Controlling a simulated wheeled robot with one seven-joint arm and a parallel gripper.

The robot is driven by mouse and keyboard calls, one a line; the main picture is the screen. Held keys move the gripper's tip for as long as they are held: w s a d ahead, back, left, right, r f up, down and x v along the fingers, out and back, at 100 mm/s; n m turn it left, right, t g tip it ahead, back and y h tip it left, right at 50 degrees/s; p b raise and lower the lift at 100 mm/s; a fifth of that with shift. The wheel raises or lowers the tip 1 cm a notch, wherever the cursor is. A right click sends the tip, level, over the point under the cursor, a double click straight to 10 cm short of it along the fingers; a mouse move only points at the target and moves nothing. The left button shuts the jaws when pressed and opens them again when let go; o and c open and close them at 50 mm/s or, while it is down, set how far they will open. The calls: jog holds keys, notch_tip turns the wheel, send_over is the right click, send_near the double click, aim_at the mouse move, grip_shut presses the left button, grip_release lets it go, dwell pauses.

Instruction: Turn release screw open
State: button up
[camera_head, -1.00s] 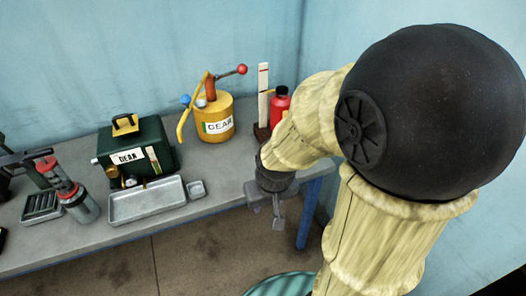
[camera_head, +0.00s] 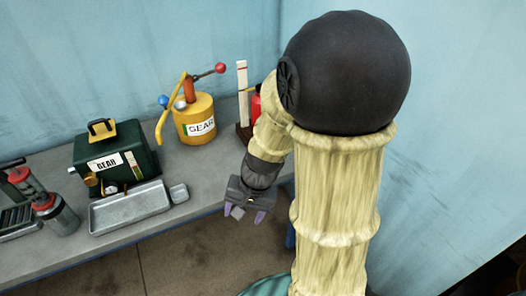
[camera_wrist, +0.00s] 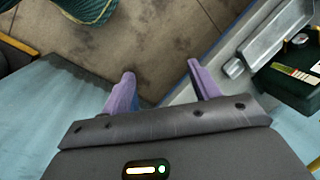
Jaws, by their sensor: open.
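No part in view can be clearly told as the release screw. A yellow can (camera_head: 194,111) labelled GEAR has a red-knobbed lever (camera_head: 207,74) and a blue knob (camera_head: 164,101). Left of it stands a dark green GEAR box (camera_head: 134,146) with small brass fittings (camera_head: 92,181) low on its front; the box also shows in the wrist view (camera_wrist: 290,84). My gripper (camera_head: 248,213) is open and empty, off the bench's front edge and right of the box. Its purple fingers are spread apart over the floor in the wrist view (camera_wrist: 160,72).
A red-and-grey canister (camera_head: 58,216) stands at left. My arm partly hides a red bottle (camera_head: 256,103) beside a white upright gauge (camera_head: 242,90).

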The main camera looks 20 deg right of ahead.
jog(key=w+d+f+m+t+y+b, duration=0.2)
jog(key=w+f+m+t+b, duration=0.1)
jog(key=w+m, duration=0.45)
jog(key=w+d+f+m+t+y+b, duration=0.2)
jog(key=w+f+m+t, duration=0.15)
jog(key=w+m, duration=0.4)
jog(key=w+d+f+m+t+h+b, duration=0.1)
jog(key=d+m+t+h, duration=0.1)
jog(key=d+m, duration=0.2)
jog(key=w+d+f+m+t+h+b, duration=0.1)
jog(key=w+d+f+m+t+h, duration=0.1)
jog(key=d+m, duration=0.3)
jog(key=w+d+f+m+t+h+b, duration=0.1)
jog(key=d+m, duration=0.3)
jog(key=d, duration=0.5)
jog(key=shift+w+d+f+m+t+h, duration=0.2)
jog(key=shift+w+m+t+h, duration=0.25)
jog(key=shift+h, duration=0.35)
jog(key=p+x, duration=0.2)
jog(key=x, duration=1.5)
jog(key=shift+w+a+f, duration=0.15)
jog(key=shift+w+f, duration=0.05)
jog(key=shift+s, duration=0.1)
